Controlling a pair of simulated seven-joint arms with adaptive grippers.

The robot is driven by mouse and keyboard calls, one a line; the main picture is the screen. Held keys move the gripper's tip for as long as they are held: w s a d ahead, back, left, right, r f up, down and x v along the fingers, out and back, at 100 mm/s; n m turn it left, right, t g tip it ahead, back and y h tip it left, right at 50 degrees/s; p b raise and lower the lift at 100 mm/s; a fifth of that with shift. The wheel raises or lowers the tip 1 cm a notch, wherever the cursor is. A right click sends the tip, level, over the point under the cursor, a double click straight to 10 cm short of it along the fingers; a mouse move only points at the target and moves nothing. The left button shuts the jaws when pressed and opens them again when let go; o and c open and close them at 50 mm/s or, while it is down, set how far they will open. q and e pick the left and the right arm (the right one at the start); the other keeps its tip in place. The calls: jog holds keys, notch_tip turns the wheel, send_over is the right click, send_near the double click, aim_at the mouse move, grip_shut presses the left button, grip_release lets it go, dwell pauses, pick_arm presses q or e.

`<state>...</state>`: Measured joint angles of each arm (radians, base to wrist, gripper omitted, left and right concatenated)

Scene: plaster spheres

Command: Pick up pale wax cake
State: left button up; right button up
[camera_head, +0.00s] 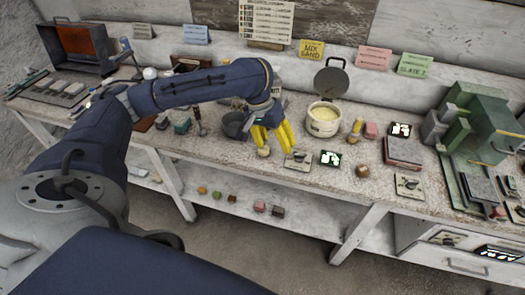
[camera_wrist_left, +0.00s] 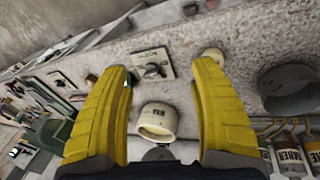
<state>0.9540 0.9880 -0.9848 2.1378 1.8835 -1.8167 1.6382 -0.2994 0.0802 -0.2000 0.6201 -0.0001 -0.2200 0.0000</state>
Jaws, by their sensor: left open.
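A small pale rounded lump (camera_head: 263,152), which looks like the pale wax cake, sits on the worktop near the front edge. It also shows in the left wrist view (camera_wrist_left: 212,53), partly behind the tip of the right-hand yellow finger. My left gripper (camera_head: 276,146) reaches down over the bench with its yellow fingers spread, right by the lump. In the left wrist view the fingers (camera_wrist_left: 163,68) stand wide apart with nothing gripped. I cannot tell whether a finger touches the lump. My right gripper is not in view.
A card with a dark piece (camera_head: 298,160) lies just right of the lump. A dark pot (camera_head: 235,126) stands behind left. A cream pot (camera_head: 323,124) with a raised lid stands behind right. Green machinery (camera_head: 480,125) fills the right end. A lower shelf holds several small blocks.

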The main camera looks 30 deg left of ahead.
aim_at(263, 149)
pick_arm(q)
jog(key=a+r+m+t+y, duration=0.2)
jog(key=a+r, duration=0.2)
jog(key=a, duration=0.4)
jog(key=x, duration=1.6)
jog(key=shift+s+f, duration=0.15)
jog(key=shift+f, duration=0.25)
jog(key=shift+c, duration=0.2)
jog(key=c, duration=1.2)
